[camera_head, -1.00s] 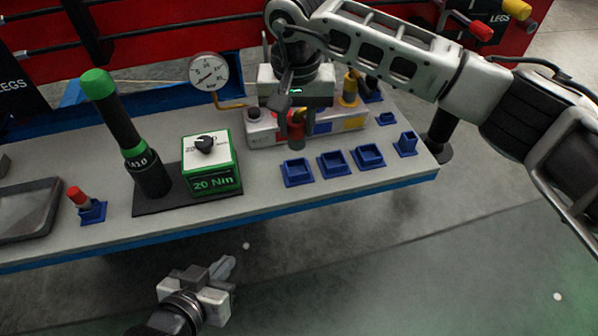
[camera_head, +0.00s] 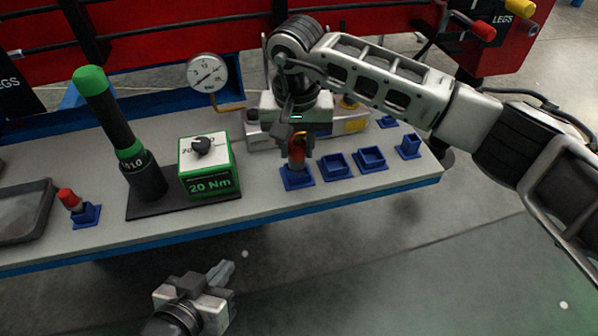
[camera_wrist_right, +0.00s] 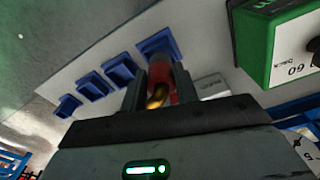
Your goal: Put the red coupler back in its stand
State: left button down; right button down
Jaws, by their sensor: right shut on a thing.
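My right gripper (camera_head: 298,137) is shut on the red coupler (camera_head: 298,152), a short cylinder with a darker grey lower part. In the head view it hangs upright over the leftmost blue square stand (camera_head: 297,182) of the front row. Its lower end overlaps the stand; I cannot tell whether it is inside or just above. In the right wrist view the red coupler (camera_wrist_right: 172,88) is between the fingers, with brass showing, and the blue stand (camera_wrist_right: 158,42) lies just beyond. My left gripper (camera_head: 220,276) is off the bench's front edge, apparently empty; its jaw gap is unclear.
Several empty blue stands (camera_head: 335,167) lie to the right. A grey manifold block (camera_head: 262,138) stands behind. The green 20 Nm box (camera_head: 208,168) and the green-capped black tool (camera_head: 120,135) are left. Another red-topped piece (camera_head: 70,199) sits in a blue stand at far left.

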jog(key=shift+f+b, duration=1.55)
jog(key=shift+b, duration=0.05)
jog(key=c, duration=1)
grip_release()
jog(key=shift+r, duration=0.1)
jog(key=shift+r, duration=0.1)
jog(key=shift+s+r+p, duration=0.15)
jog(key=shift+r+p, duration=1.2)
jog(key=shift+r, duration=1.05)
